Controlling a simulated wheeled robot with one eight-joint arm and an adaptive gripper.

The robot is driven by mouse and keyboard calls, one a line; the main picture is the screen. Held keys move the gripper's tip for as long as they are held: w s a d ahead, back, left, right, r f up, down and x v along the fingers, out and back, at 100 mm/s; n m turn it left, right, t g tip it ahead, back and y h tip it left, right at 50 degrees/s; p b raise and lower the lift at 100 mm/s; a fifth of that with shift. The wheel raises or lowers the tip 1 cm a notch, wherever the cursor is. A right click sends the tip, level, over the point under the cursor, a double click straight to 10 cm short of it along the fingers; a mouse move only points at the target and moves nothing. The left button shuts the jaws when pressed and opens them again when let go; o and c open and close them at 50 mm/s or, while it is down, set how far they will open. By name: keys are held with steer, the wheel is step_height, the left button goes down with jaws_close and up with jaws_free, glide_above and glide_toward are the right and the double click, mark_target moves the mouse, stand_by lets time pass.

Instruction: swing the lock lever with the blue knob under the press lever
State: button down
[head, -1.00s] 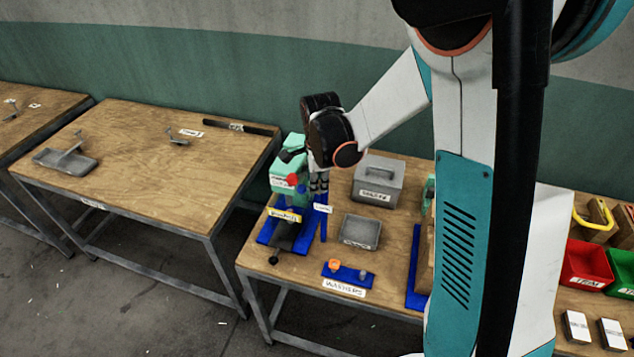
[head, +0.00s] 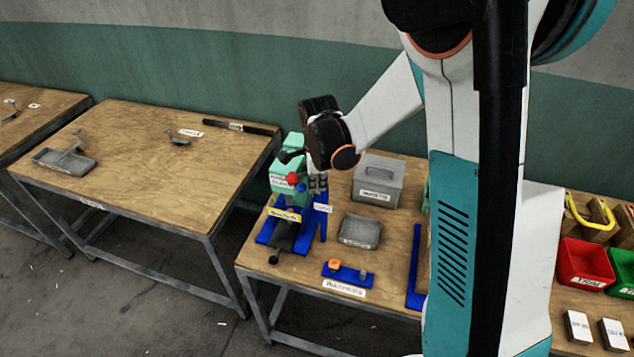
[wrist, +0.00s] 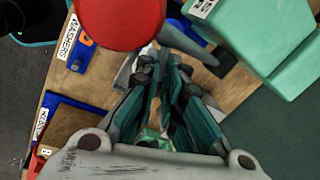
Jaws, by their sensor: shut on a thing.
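The green press (head: 287,150) stands on its blue base (head: 262,232) at the left of the right-hand table. The red knob (head: 292,179) is at its front; in the wrist view the red knob (wrist: 118,18) is large and close. The blue knob (head: 301,188) of the lock lever shows just below and right of the red knob, beside my gripper (head: 317,183). In the wrist view my gripper (wrist: 163,68) is shut, its fingers close together below a grey rod (wrist: 190,42). It appears to hold the lock lever, but the contact is hidden.
A grey lidded box (head: 378,180) and a grey tray (head: 360,231) stand right of the press. A blue washer holder (head: 347,273) lies in front. Red (head: 585,265) and green bins stand far right. The left table (head: 150,170) is mostly bare.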

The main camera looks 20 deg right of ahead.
steer(key=shift+w+f+m+b, duration=0.15)
steer(key=shift+w+m+b, duration=0.1)
steer(key=shift+m+b, duration=0.6)
steer(key=shift+w+d+r+m+h+b, duration=0.15)
steer(key=shift+m+h+b, duration=0.25)
steer(key=shift+m, duration=1.05)
steer(key=c, duration=1.7)
jaws_free()
steer(key=shift+r, duration=0.1)
steer(key=v, duration=1.2)
steer(key=shift+w, duration=0.3)
